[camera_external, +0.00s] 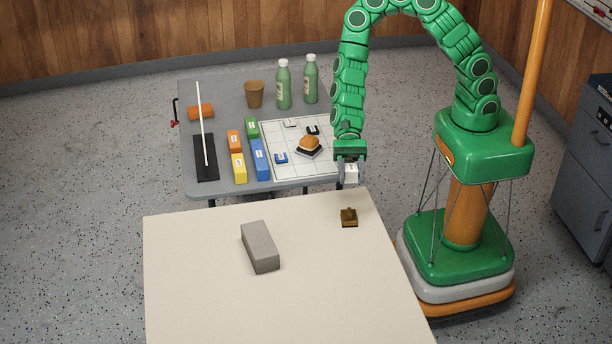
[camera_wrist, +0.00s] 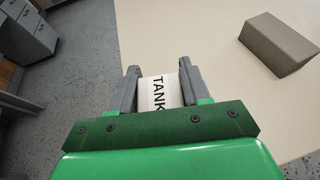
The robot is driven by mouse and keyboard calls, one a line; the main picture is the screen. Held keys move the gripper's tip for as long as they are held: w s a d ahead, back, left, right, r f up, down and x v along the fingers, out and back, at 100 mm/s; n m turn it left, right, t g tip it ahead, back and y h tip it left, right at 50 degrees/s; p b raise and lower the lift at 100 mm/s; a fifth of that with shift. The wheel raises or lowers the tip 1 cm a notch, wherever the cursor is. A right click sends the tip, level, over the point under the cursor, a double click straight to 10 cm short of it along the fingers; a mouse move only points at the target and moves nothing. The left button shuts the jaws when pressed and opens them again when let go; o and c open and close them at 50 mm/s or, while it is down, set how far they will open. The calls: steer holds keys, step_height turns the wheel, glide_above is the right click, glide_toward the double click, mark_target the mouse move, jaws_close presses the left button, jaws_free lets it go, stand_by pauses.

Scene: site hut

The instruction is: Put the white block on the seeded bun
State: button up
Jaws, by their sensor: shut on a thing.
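My gripper (camera_external: 350,168) is shut on a white block (camera_external: 351,174), held at the near right corner of the grey table. In the wrist view the white block (camera_wrist: 158,92) shows black letters reading "TANK" between the two grey fingers of my gripper (camera_wrist: 160,80). An orange-brown bun (camera_external: 309,142) sits on a dark and pale base on the white grid board (camera_external: 284,165). It is left of my gripper and farther back, apart from the block. Its seeds are too small to make out.
Coloured blocks, including a blue one (camera_external: 260,160), stand left of the board. Two green bottles (camera_external: 283,88) and a brown cup (camera_external: 254,95) stand behind. A thin white rod (camera_external: 203,125) rises at left. The cream table (camera_external: 200,280) holds a grey block (camera_external: 260,247) and a small brown object (camera_external: 348,218).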

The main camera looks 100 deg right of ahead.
steer(key=w+d+m+t+h, duration=0.1)
steer(key=w+d+m+t, duration=0.3)
steer(key=d, duration=1.3)
steer(key=m+t+h, duration=0.3)
glide_above(306, 142)
steer(key=shift+f, duration=3.45)
steer(key=shift+f, duration=0.15)
steer(key=o, duration=1.1)
